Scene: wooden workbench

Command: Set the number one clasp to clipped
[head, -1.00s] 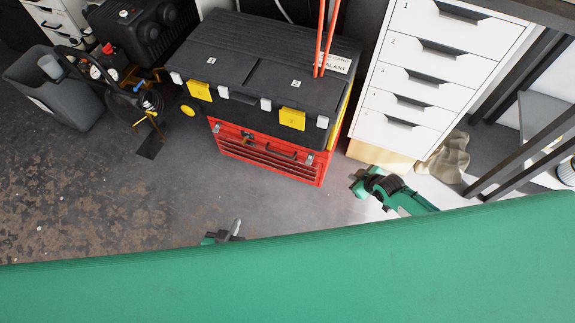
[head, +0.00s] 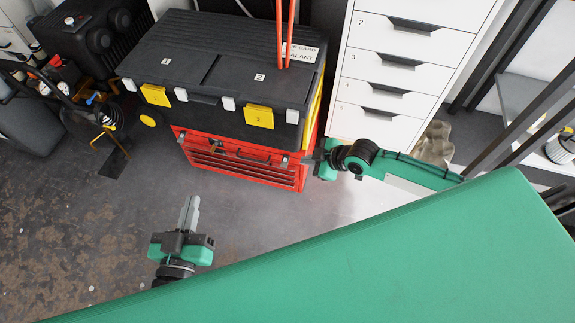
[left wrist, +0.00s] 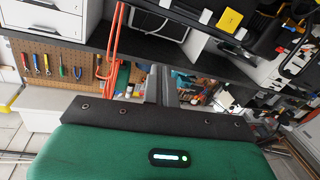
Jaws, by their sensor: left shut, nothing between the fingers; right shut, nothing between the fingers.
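The number one clasp (head: 155,95) is a yellow flap on the front left of a black toolbox (head: 215,62), below the lid's "1" label. A matching yellow number two clasp (head: 259,117) sits on the front right. I cannot tell for certain whether either is clipped. My left gripper (head: 189,203) is shut and empty, over the floor in front of the toolbox and apart from it. Its shut fingers also show in the left wrist view (left wrist: 161,84), with a yellow clasp (left wrist: 231,19) beyond; its number is unreadable. My right gripper (head: 316,158) is shut, by the red chest's right end.
The toolbox stands on a red tool chest (head: 240,160). A white drawer cabinet (head: 390,75) is close on the right, with red poles (head: 285,35) before it. A black compressor (head: 95,35) stands at the left. The floor in front is clear.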

